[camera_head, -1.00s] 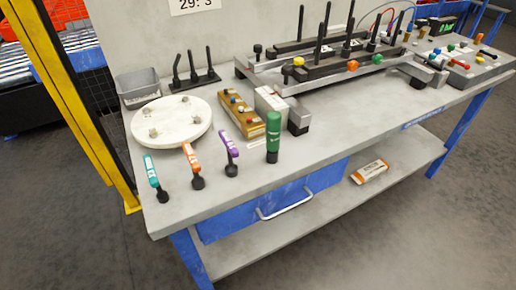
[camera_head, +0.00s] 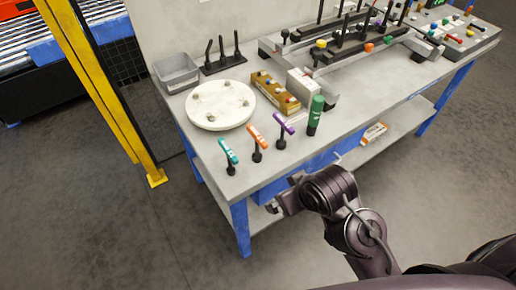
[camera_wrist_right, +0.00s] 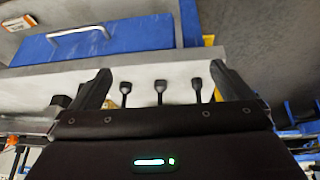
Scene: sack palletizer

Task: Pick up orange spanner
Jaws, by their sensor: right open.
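The orange spanner (camera_head: 256,136) is at the front of the grey table, between the teal spanner (camera_head: 229,153) and the purple spanner (camera_head: 284,126). Each has a coloured handle and a black end toward the table's front edge. My right gripper (camera_head: 279,202) is in front of the table edge, below and apart from the spanners. In the right wrist view the open right gripper (camera_wrist_right: 165,80) has nothing held between its fingers. Three black spanner ends show beyond it, the middle one (camera_wrist_right: 160,87) matching the orange spanner's place; their coloured parts are hidden. My left gripper is out of view.
A green tube (camera_head: 315,115) stands right of the purple spanner. A white round plate (camera_head: 220,103) lies behind the spanners. A grey bin (camera_head: 177,72) is at the back left. A yellow post (camera_head: 110,105) stands left of the table. The floor in front is clear.

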